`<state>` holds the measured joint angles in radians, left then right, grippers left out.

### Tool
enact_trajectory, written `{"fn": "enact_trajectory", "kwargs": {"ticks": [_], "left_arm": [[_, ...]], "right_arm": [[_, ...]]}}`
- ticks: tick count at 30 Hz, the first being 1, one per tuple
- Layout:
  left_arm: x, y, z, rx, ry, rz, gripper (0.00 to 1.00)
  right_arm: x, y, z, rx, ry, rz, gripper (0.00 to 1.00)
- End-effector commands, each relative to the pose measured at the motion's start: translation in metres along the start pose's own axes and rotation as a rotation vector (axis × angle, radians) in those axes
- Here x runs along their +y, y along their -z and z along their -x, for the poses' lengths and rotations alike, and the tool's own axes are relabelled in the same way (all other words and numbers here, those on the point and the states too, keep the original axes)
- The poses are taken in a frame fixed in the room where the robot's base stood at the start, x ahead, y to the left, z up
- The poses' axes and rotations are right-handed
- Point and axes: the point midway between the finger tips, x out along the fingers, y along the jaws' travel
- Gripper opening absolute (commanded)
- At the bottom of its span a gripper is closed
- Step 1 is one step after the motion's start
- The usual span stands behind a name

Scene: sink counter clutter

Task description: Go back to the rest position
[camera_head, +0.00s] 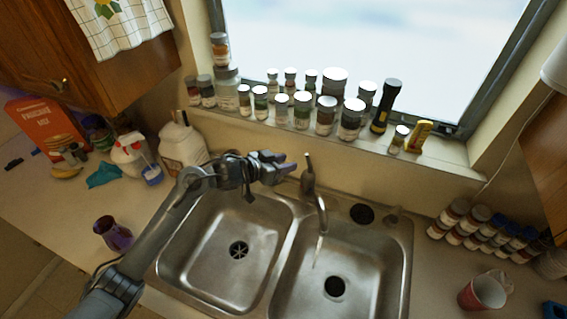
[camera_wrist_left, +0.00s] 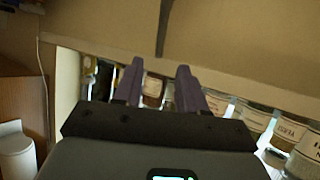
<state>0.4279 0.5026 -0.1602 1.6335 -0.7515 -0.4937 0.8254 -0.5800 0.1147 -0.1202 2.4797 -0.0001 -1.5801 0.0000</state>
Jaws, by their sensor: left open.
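My left gripper (camera_head: 285,168) is open and empty. In the head view its arm comes in from the lower left and reaches over the left sink basin (camera_head: 215,277). The fingertips are just left of the faucet (camera_head: 309,183), below the window sill. In the left wrist view the two dark fingers (camera_wrist_left: 158,88) are spread apart, with jars on the sill beyond them. My right gripper is in neither view.
Many jars (camera_head: 325,116) and a black flashlight (camera_head: 384,106) stand on the sill. White bottles (camera_head: 182,146), a red box (camera_head: 45,127) and a purple cup (camera_head: 113,234) are on the left counter. A red mug (camera_head: 483,293) and a spice rack (camera_head: 480,232) are at right.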

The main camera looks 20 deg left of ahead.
Motion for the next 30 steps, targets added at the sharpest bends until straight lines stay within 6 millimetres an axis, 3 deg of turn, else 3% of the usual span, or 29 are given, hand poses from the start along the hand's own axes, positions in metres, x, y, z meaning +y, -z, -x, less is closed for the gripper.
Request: {"fn": "enact_trajectory", "kwargs": {"ticks": [12, 16, 20, 23, 27, 30], "left_arm": [[0.0, -0.001, 0.0, -0.001, 0.0, 0.0, 0.41], [0.002, -0.014, 0.0, -0.021, -0.004, 0.01, 0.41], [0.016, -0.055, -0.002, -0.079, -0.024, 0.047, 0.41], [0.04, -0.105, 0.0, -0.144, -0.056, 0.097, 0.41], [0.104, -0.172, 0.021, -0.21, -0.105, 0.2, 0.41], [0.143, -0.204, 0.048, -0.253, -0.077, 0.264, 0.41]], "right_arm": [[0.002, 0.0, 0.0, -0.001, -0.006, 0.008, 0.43], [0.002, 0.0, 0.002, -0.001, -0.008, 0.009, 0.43], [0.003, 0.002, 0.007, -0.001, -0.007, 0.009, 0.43], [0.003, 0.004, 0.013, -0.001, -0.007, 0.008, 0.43], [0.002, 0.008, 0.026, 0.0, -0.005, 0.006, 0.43], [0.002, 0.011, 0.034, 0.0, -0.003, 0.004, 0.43]]}}
